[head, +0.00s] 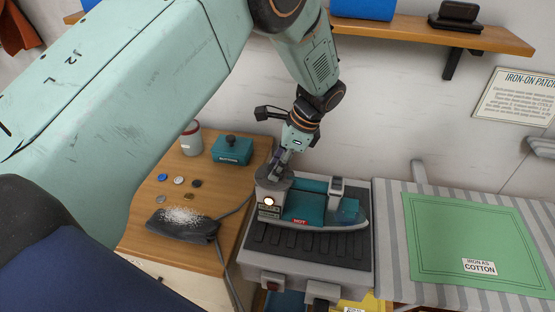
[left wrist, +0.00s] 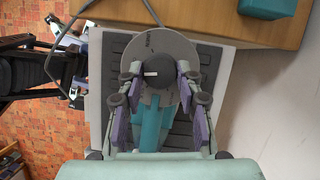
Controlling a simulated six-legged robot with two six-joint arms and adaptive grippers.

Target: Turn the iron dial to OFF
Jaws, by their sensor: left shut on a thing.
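The iron (head: 305,207) is teal and grey and lies on a grey stand (head: 245,258) with a dark ribbed top. A red HOT label (head: 300,222) and a lit round lamp (head: 269,201) show on its near side. The dark round dial (left wrist: 158,76) with a white mark sits on the iron's grey heel in the left wrist view. My left gripper (head: 279,169) comes down from above onto the heel. In the left wrist view its fingers (left wrist: 158,82) are on either side of the dial, shut on it. The dial's OFF marking cannot be read.
A wooden table (head: 205,143) at left holds a teal box (head: 232,149), a jar (head: 191,138), several buttons and a dark pouch (head: 182,225) with white grains. A green mat (head: 470,230) lies on the striped board at right. A dark jointed mechanism (left wrist: 62,65) stands left in the wrist view.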

